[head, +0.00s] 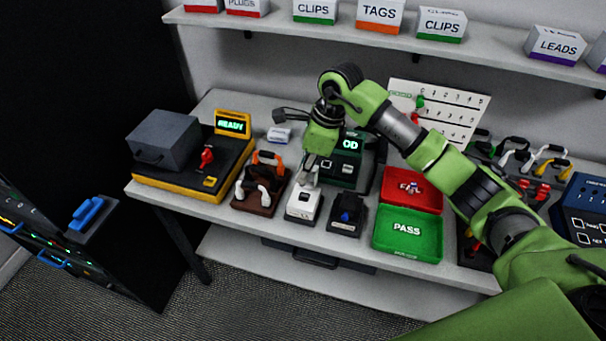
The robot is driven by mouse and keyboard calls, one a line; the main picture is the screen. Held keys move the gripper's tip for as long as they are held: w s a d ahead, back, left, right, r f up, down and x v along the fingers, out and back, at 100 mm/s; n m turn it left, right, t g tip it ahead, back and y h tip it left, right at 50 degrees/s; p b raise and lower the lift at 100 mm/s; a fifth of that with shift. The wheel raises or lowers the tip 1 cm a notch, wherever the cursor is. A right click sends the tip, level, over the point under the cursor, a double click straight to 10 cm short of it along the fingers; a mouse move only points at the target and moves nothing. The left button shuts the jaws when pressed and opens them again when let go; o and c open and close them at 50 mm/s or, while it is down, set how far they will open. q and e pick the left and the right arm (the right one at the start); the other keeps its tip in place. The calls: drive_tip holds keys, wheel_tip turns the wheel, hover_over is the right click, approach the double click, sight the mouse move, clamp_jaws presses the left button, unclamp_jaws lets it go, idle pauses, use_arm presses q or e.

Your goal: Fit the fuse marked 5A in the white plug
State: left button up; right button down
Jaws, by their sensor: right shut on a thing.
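My right gripper (303,181) comes down from above over a white block (302,208) with a dark mark on its top. This block looks to be the white plug, and it stands at the front of the bench. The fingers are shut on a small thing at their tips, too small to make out. I cannot tell whether the tips touch the white block. No fuse and no 5A mark can be read. My left gripper is not in view.
A brown rack (250,207) with orange and white handles stands left of the white block. A black block with a blue top (347,213) stands to its right. Beyond are the green PASS tray (407,246) and red FAIL tray (424,201). A yellow-black READY unit (190,184) is far left.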

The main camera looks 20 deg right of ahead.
drive_tip(key=shift+m, duration=0.9)
drive_tip(key=shift+w+d+f+b, duration=0.15)
drive_tip(key=shift+f+b, duration=0.2)
drive_tip(key=shift+f, duration=0.5)
drive_tip(key=shift+w+d+f+b, duration=0.1)
drive_tip(key=shift+f+b, duration=0.3)
drive_tip(key=shift+f, duration=0.45)
drive_tip(key=shift+w+d+f+b, duration=0.15)
drive_tip(key=shift+f+b, duration=0.2)
drive_tip(key=shift+f, duration=0.5)
drive_tip(key=shift+f+t+b, duration=0.3)
drive_tip(key=shift+f+b, duration=0.25)
drive_tip(key=shift+b, duration=0.4)
drive_tip(key=shift+f+b, duration=0.85)
drive_tip(key=shift+b, duration=0.35)
drive_tip(key=c, duration=2)
unclamp_jaws()
drive_tip(key=shift+o, duration=0.5)
